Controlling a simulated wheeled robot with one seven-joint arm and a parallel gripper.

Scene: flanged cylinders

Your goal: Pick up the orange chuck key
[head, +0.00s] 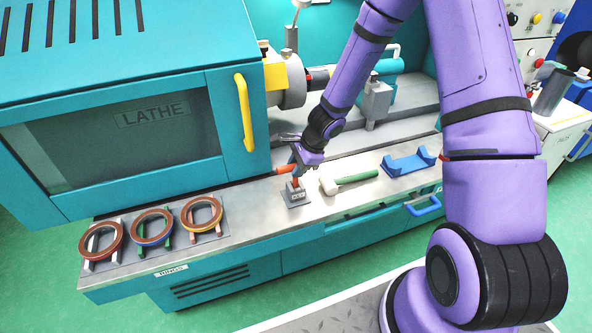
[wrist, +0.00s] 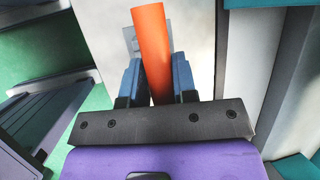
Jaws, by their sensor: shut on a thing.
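The orange chuck key (head: 284,169) is at the front ledge of the lathe, above a small grey block labelled KEY (head: 298,197). Its orange crossbar shows to the left of my gripper (head: 296,161), and a short orange part shows just above the block. I cannot tell whether the key's lower end is still in the block. In the wrist view, the orange bar (wrist: 151,38) runs between the two blue fingers of my gripper (wrist: 156,75), which are shut on it. The fingers hide part of the key.
A mallet with a green handle (head: 357,178) and a blue cradle (head: 409,163) lie right of the block. Several rings (head: 152,228) stand on racks at the left. The lathe door with its yellow handle (head: 245,112) rises behind left. The chuck (head: 291,80) is behind.

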